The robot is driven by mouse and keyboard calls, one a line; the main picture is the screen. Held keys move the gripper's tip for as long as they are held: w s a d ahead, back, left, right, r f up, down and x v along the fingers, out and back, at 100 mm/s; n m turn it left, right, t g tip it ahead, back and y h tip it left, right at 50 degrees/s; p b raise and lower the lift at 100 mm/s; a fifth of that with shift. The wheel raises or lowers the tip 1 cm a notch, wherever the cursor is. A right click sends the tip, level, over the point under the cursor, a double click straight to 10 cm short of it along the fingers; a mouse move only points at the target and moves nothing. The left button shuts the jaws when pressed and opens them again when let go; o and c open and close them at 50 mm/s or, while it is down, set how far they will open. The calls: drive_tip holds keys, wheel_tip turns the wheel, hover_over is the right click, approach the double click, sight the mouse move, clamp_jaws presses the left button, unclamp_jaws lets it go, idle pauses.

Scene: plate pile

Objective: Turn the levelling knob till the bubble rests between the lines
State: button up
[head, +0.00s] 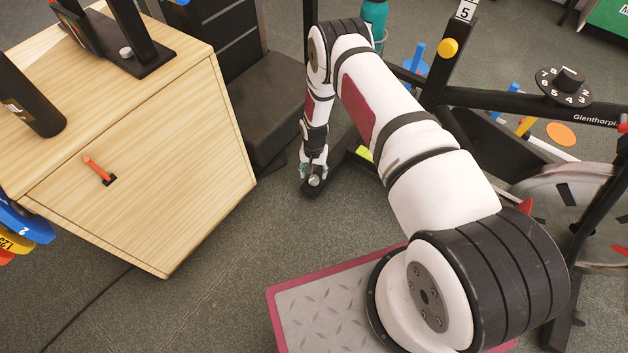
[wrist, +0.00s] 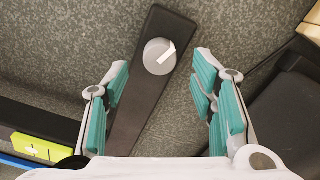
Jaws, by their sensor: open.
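The levelling knob (wrist: 159,56) is a round grey cap with a white line slanting toward the upper right. It sits near the end of a black bar (wrist: 136,112) low over the floor. My gripper (wrist: 160,78) is open, with teal-padded fingers on either side of the bar and knob, apart from them. In the head view my gripper (head: 314,166) hangs down over the knob (head: 315,181), partly covering it. The yellow-green level vial (wrist: 36,148) lies at the lower left of the wrist view; it also shows in the head view (head: 364,153). I cannot make out the bubble's place.
The black exercise bike frame (head: 470,98) stands right of my gripper. A black padded seat (head: 275,105) and a wooden cabinet (head: 180,170) with an orange handle are on the left. Grey carpet (head: 235,260) is clear in front.

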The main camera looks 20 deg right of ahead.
sight(314, 178)
drive_tip(key=shift+f+b, duration=0.7)
drive_tip(key=shift+f, duration=1.3)
drive_tip(key=shift+c, duration=0.3)
drive_tip(key=c, duration=1.1)
